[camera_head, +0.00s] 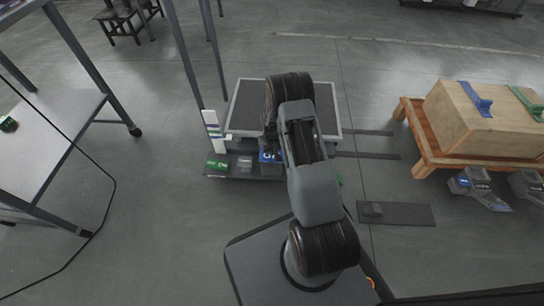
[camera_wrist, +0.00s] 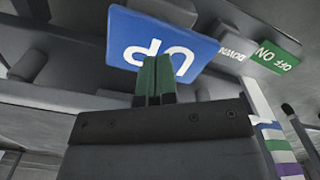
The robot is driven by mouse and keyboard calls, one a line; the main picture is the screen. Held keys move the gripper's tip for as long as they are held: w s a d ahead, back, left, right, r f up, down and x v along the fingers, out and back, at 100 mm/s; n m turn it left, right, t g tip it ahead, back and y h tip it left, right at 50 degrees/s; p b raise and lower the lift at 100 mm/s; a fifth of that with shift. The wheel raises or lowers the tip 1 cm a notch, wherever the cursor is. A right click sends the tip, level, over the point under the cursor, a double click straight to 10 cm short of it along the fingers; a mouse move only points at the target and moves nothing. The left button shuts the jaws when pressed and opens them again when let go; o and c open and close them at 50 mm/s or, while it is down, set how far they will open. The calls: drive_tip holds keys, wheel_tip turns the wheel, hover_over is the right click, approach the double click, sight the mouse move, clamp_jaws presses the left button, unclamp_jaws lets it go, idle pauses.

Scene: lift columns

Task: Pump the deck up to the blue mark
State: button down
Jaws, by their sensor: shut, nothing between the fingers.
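The lift's dark deck (camera_head: 246,108) with a pale rim lies behind my arm, which hides part of it. A white post with coloured bands (camera_head: 213,132) stands at its left front corner; it also shows in the wrist view (camera_wrist: 277,140). A blue UP plate (camera_wrist: 160,42) is just ahead of my gripper (camera_wrist: 154,62), mostly hidden in the head view (camera_head: 266,157). My gripper is shut and empty, its green fingertips overlapping the plate in the wrist view. I cannot tell whether they touch.
A grey DOWN plate (camera_wrist: 233,51) and a green ON/OFF plate (camera_wrist: 277,54) sit beside the UP plate. A wooden bench with a box (camera_head: 470,115) stands right. A grey table (camera_head: 50,130) stands left. A dark floor plate (camera_head: 397,213) lies right of my base.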

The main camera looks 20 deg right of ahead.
drive_tip(key=shift+f+b, duration=1)
drive_tip(key=shift+f, duration=0.45)
drive_tip(key=shift+r+p, duration=1.4)
drive_tip(key=shift+r, duration=0.6)
drive_tip(key=shift+r, duration=0.15)
wheel_tip(320, 180, up, 17)
drive_tip(key=a+p, duration=0.2)
drive_tip(key=p, duration=0.6)
wheel_tip(320, 180, up, 20)
drive_tip(key=t+p, duration=0.1)
drive_tip(key=p, duration=0.8)
hover_over(267, 156)
drive_tip(key=s+a, duration=0.3)
drive_tip(key=s+a+r+t+p, duration=0.1)
drive_tip(key=s+r+p, duration=0.5)
drive_tip(key=r, duration=0.6)
drive_tip(key=s+a+r+p, duration=0.3)
drive_tip(key=s+r+p, duration=0.4)
drive_tip(key=r, duration=0.5)
drive_tip(key=s+a+r+t+p, duration=0.1)
drive_tip(key=s+r+p, duration=0.5)
drive_tip(key=r, duration=0.6)
drive_tip(key=shift+s+a+t+p, duration=0.3)
drive_tip(key=shift+a+p, duration=0.2)
drive_tip(key=shift+p, duration=0.5)
